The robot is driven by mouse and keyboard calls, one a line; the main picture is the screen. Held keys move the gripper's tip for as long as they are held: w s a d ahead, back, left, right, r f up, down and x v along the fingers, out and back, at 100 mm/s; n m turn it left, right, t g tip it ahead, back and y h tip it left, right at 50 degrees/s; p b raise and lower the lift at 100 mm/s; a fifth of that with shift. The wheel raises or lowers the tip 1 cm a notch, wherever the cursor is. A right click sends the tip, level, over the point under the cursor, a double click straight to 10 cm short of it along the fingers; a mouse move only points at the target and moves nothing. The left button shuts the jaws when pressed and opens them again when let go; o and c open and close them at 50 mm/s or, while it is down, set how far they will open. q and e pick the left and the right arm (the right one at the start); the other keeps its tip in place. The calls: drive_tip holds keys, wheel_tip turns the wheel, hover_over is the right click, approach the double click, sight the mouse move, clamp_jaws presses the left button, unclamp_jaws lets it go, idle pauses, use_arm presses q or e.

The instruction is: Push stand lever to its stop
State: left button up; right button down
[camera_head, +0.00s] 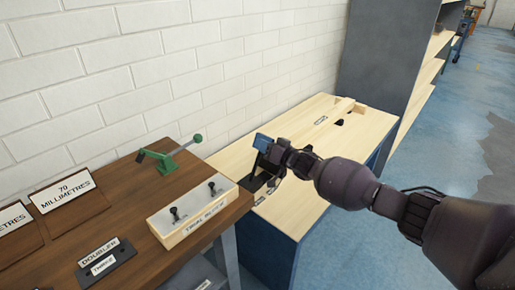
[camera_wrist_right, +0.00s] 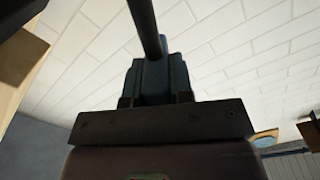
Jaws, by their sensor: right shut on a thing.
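My right gripper (camera_head: 265,146) reaches in from the right over the near end of the pale bench. A blue block (camera_head: 263,141) shows at its tip, and a blue block (camera_wrist_right: 157,80) also shows in the right wrist view. A dark rod (camera_wrist_right: 144,25) runs up from between the blue parts, and the gripper looks shut on it. A black base plate (camera_head: 252,183) lies below the gripper, partly hidden by it. A green stand-like device (camera_head: 166,160) with a ball-ended lever (camera_head: 187,145) sits on the brown bench, apart from the gripper. My left gripper is out of view.
A pale box with black knobs (camera_head: 194,210) stands at the front of the brown bench (camera_head: 140,215). Signs (camera_head: 68,191) and a black plate labelled DOUBLER (camera_head: 104,262) lie left. The pale bench top (camera_head: 290,125) is largely clear behind. A brick wall (camera_head: 190,60) closes the back.

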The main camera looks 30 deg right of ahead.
drive_tip(key=shift+d+f, duration=0.3)
drive_tip(key=shift+w+d+f+b, duration=0.2)
drive_tip(key=shift+d+b, duration=0.1)
drive_tip(key=shift+d, duration=0.15)
drive_tip(key=c, duration=1.3)
unclamp_jaws()
drive_tip(key=o, duration=0.3)
drive_tip(key=shift+d+f, duration=0.1)
drive_tip(key=shift+d, duration=0.05)
drive_tip(key=shift+s+r, duration=0.1)
drive_tip(key=shift+r, duration=0.1)
